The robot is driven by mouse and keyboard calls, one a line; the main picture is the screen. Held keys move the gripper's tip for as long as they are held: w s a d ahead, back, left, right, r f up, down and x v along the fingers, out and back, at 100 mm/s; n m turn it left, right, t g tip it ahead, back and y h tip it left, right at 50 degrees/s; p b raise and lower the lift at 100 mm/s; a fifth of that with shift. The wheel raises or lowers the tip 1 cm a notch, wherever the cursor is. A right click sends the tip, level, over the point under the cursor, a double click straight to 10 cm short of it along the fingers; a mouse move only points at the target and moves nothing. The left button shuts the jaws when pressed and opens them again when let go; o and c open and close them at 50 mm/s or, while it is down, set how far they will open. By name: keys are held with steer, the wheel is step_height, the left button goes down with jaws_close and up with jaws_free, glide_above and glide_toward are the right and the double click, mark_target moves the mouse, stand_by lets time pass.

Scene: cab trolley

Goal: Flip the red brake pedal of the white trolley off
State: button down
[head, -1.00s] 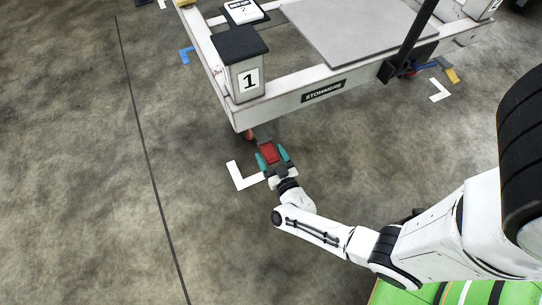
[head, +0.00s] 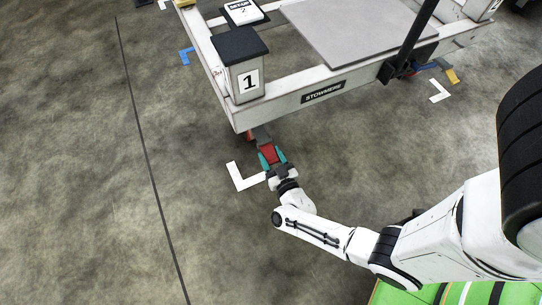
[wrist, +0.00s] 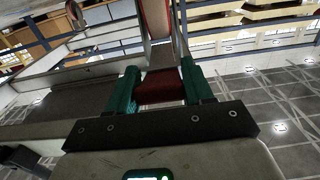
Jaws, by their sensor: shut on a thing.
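The white trolley (head: 287,106) stands at the top of the head view. Its red brake pedal (head: 268,153) sticks out below the near corner, under the post marked 1. My gripper (head: 272,160) has its teal fingers on either side of the pedal and is shut on it. In the wrist view, the red pedal (wrist: 160,89) lies between the two teal fingers of my gripper (wrist: 163,92). The far end of the pedal runs up under the trolley, where its joint is partly hidden.
A white corner mark (head: 240,179) is on the floor left of my gripper. A blue pedal-like part and a yellow one (head: 453,76) show at the trolley's right corner. The concrete floor on the left (head: 80,200) is clear.

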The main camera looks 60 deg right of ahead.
mark_target(268, 149)
steer(key=shift+r+p, duration=0.15)
steer(key=shift+p, duration=0.2)
steer(key=r+g+p, duration=0.1)
steer(key=p, duration=0.2)
steer(key=r+g+y+p, duration=0.1)
steer(key=p, duration=0.6)
steer(key=shift+s+r+g+y, duration=0.15)
steer(key=shift+r+g+y, duration=0.05)
steer(key=shift+g+y, duration=0.2)
steer(key=g+p, duration=0.1)
steer(key=p, duration=0.1)
steer(key=g+y+p, duration=0.1)
steer(key=p, duration=0.2)
steer(key=shift+r, duration=0.3)
steer(key=g+y+p, duration=0.1)
steer(key=p, duration=0.2)
steer(key=shift+p, duration=0.35)
steer(key=c, duration=0.5)
jaws_free()
